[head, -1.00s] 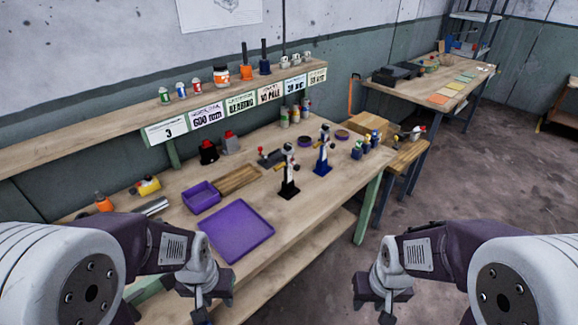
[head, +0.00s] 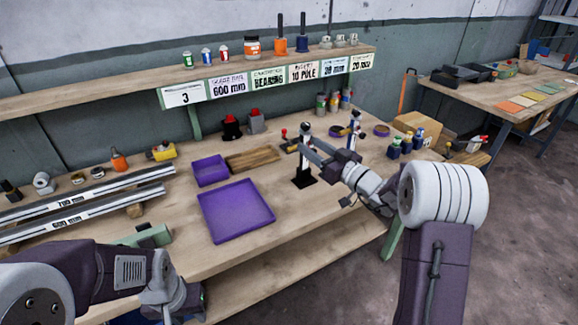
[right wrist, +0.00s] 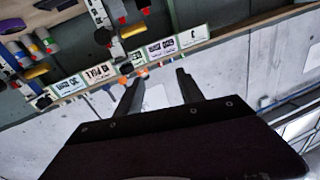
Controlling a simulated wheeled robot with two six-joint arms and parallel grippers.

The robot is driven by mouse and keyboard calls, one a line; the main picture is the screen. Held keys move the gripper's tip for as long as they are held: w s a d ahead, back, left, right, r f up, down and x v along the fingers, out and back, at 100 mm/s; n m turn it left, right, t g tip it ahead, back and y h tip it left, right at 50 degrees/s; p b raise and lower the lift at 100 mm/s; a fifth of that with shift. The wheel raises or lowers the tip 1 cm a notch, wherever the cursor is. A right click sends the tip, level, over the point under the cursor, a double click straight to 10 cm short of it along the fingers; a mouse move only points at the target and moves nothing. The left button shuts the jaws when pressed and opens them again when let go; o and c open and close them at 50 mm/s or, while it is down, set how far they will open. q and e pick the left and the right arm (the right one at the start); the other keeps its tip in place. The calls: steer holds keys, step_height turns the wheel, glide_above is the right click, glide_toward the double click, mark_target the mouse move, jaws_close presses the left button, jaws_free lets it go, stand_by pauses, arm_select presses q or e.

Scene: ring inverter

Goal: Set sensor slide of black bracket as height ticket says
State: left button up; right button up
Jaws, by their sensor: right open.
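The black bracket (head: 303,181) stands upright on the bench, with a pale post and a dark top. My right gripper (head: 309,150) is open and reaches in from the right at its post, at about slide height; I cannot tell whether it touches. Its two fingers (right wrist: 158,92) are apart and empty in the right wrist view. The blue bracket (head: 356,124) stands behind, partly hidden by my right arm. Two tickets (head: 335,69) and (head: 362,63) at the shelf's right end carry mm values too blurred to read surely. My left gripper (head: 172,298) hangs low at the front left, its jaws unclear.
Long metal rails (head: 80,213) lie at the left. Small bottles (head: 406,142) and a cardboard box (head: 417,124) stand at the right.

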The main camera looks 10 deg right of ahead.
steer(key=w+d+f+m+h+b, duration=0.2)
steer(key=d+f, duration=0.4)
steer(key=f, duration=0.2)
steer(key=p+x, duration=0.1)
steer(key=x, duration=0.7)
steer(key=shift+w+p, duration=0.15)
steer(key=shift+p, duration=0.25)
arm_select(q)
step_height(320, 180, down, 2)
steer(key=shift+s+f, duration=0.1)
steer(key=shift+f, duration=0.15)
arm_select(e)
steer(key=shift+a+f, duration=0.1)
jaws_close()
